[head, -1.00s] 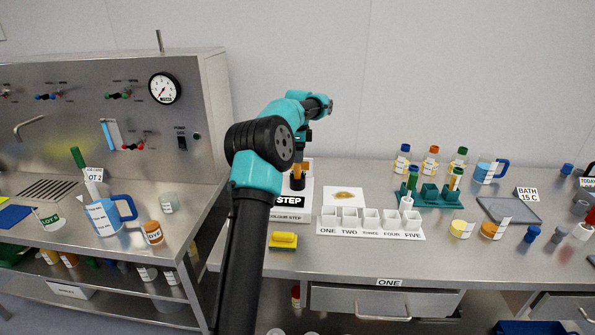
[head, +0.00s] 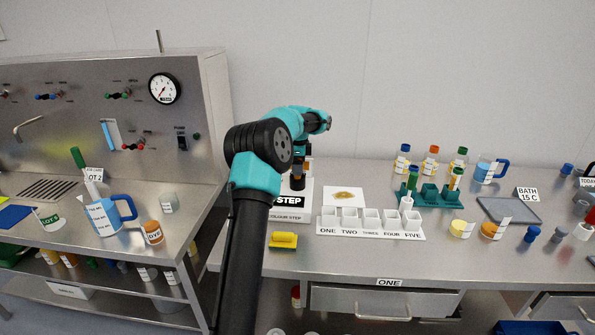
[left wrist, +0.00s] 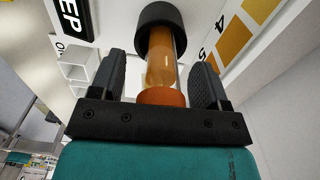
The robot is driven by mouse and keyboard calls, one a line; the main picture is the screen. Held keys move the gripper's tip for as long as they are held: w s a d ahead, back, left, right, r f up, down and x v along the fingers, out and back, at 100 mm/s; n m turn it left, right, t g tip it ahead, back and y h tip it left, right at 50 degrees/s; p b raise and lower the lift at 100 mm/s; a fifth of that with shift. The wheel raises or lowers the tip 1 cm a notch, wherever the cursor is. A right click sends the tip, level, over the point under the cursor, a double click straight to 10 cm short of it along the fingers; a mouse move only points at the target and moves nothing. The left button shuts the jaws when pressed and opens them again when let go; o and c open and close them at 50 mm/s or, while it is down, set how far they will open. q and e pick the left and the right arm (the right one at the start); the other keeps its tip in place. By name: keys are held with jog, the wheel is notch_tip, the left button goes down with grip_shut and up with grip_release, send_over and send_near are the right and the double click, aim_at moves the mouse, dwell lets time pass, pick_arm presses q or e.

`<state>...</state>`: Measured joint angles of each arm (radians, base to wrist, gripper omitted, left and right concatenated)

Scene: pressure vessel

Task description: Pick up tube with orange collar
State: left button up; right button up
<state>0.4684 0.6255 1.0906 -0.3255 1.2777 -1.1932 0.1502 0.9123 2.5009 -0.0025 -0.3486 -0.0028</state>
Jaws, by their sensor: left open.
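The tube with the orange collar (left wrist: 162,97) stands with its far end in a black round holder (left wrist: 157,14) in the left wrist view. It has amber contents. My left gripper (left wrist: 160,66) is open, with one finger on each side of the tube and a gap to each. In the head view my left gripper (head: 300,155) is just over the black holder (head: 297,182) on the white STEP board (head: 290,214). The gripper hides most of the tube there. My right gripper is not in view.
A yellow block (head: 283,240) lies in front of the board. To the right are a white rack of numbered cups (head: 370,232), a green rack (head: 435,198) with tubes, and several bottles (head: 430,158). A steel cabinet (head: 215,115) stands left. The front strip of the bench is mostly clear.

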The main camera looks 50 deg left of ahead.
pick_arm(q)
jog(key=c, duration=1)
jog(key=shift+r, duration=0.1)
notch_tip(320, 180, up, 10)
jog(key=shift+f, duration=0.1)
dwell(0.6)
